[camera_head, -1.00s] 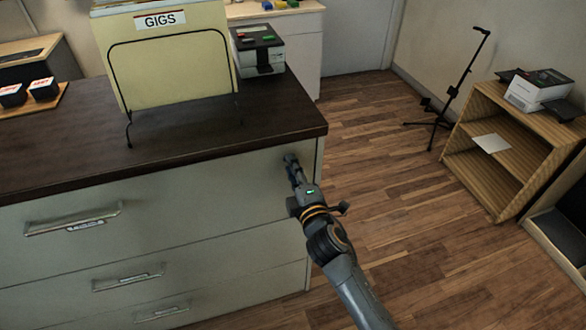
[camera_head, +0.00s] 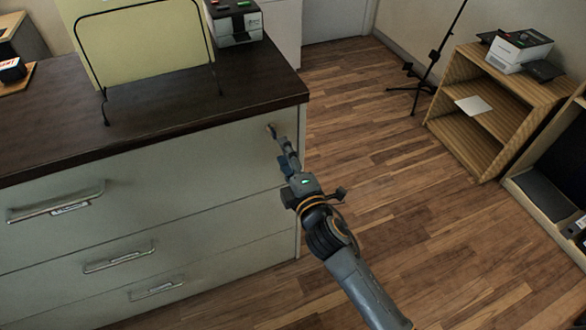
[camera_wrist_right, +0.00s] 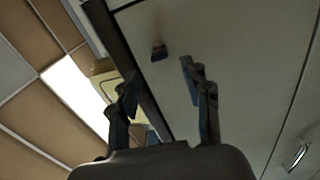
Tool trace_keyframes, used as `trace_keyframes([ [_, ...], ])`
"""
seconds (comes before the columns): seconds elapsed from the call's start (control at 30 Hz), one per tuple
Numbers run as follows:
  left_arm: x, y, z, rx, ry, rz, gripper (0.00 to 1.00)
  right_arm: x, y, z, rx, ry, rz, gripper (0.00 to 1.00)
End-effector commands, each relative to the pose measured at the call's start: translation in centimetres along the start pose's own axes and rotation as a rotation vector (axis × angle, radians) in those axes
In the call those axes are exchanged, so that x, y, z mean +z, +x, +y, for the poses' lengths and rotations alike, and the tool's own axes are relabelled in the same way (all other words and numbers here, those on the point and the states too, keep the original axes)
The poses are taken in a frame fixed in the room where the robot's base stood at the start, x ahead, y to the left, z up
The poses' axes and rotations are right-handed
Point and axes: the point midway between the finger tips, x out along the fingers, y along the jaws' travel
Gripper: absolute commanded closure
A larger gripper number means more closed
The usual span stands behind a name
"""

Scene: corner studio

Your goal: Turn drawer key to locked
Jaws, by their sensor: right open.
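A small key in its lock (camera_head: 271,130) is on the pale front of the top drawer, near the cabinet's upper right corner. In the right wrist view the small dark key (camera_wrist_right: 158,50) stands out from the drawer face, beyond the fingertips and roughly between them. Its turned angle is too small to read. My right gripper (camera_head: 284,152) is just below and right of the key in the head view, apart from it. In the wrist view the right gripper (camera_wrist_right: 159,82) has its two fingers spread with nothing between them. My left gripper is not in view.
The cabinet's dark top (camera_head: 170,105) overhangs the drawers and carries a wire stand with a yellow folder (camera_head: 140,45) and a small box (camera_head: 234,25). Drawer handles (camera_head: 55,203) lie to the left. A wooden shelf (camera_head: 470,140) stands right, with open floor between.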

Motion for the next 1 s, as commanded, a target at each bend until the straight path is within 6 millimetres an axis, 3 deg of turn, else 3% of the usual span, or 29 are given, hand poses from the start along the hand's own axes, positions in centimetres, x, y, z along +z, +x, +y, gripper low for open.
trace_keyframes([
  [0.13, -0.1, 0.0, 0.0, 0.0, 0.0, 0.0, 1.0, 0.0, -3.2, -0.1, -0.002, 0.002, 0.0, 0.52],
  [0.33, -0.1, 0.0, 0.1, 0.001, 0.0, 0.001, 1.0, 0.0, -5.4, 0.0, 0.0, 0.001, 0.0, 0.52],
  [1.0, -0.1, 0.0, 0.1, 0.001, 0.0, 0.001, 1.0, 0.1, -5.9, -0.5, -0.01, 0.007, -0.001, 0.52],
])
